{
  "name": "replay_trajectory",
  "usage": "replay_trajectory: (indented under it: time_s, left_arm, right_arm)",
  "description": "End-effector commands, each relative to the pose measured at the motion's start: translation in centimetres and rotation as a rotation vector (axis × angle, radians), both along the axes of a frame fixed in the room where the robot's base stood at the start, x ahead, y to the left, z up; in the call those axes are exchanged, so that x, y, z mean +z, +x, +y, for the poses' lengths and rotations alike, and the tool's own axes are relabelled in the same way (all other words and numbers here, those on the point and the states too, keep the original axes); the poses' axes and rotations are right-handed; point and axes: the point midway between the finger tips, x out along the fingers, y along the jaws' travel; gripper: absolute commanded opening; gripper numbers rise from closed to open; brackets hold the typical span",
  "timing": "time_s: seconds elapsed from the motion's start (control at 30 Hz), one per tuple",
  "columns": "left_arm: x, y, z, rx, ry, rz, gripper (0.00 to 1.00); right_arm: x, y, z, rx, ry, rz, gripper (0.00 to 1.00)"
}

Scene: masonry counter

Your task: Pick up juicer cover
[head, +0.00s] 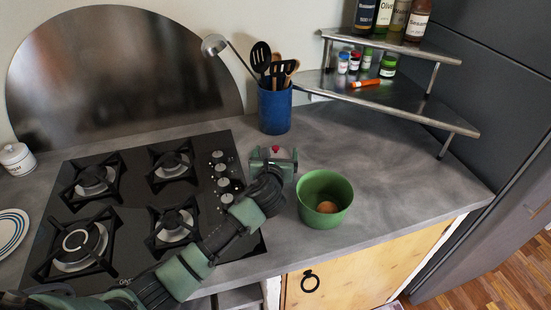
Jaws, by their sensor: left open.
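My left gripper (273,161) reaches in from the lower left and hovers over the counter between the stove and a green bowl. Its fingers look spread apart. A small whitish thing with a red top (275,152) shows at the fingers; it may be the juicer cover, but my gripper and wrist hide most of it. I cannot tell whether the fingers touch it. The green bowl (313,188) stands just right of my wrist with a round orange-brown thing (327,207) inside. My right gripper is out of view.
A black gas cooktop (130,222) fills the left of the grey counter (375,165). A blue utensil pot (275,110) stands behind my gripper. A metal corner shelf (405,100) holds jars and bottles at the back right. The counter right of the bowl is clear.

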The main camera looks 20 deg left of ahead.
Motion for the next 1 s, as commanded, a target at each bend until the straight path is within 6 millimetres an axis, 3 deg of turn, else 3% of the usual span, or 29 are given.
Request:
replay_trajectory:
  time_s: [0.2, 0.5, 0.57, 0.73, 1.0]
  left_arm:
    - [-0.8, 2.7, 0.5, 0.000, 0.000, 0.001, 0.89]
    - [-1.0, 3.0, 0.6, 0.000, 0.000, 0.001, 0.89]
    - [-1.0, 3.0, 0.6, 0.000, 0.000, 0.001, 0.76]
    - [-1.0, 3.0, 0.6, 0.000, 0.000, 0.001, 0.28]
    - [-1.0, 3.0, 0.6, 0.000, 0.000, 0.001, 0.25]
  right_arm:
    - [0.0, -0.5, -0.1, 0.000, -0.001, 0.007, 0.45]
    - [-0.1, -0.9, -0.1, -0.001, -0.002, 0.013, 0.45]
    - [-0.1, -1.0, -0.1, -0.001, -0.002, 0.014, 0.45]
    - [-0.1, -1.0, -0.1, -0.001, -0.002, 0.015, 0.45]
    - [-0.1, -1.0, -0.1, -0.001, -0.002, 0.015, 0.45]
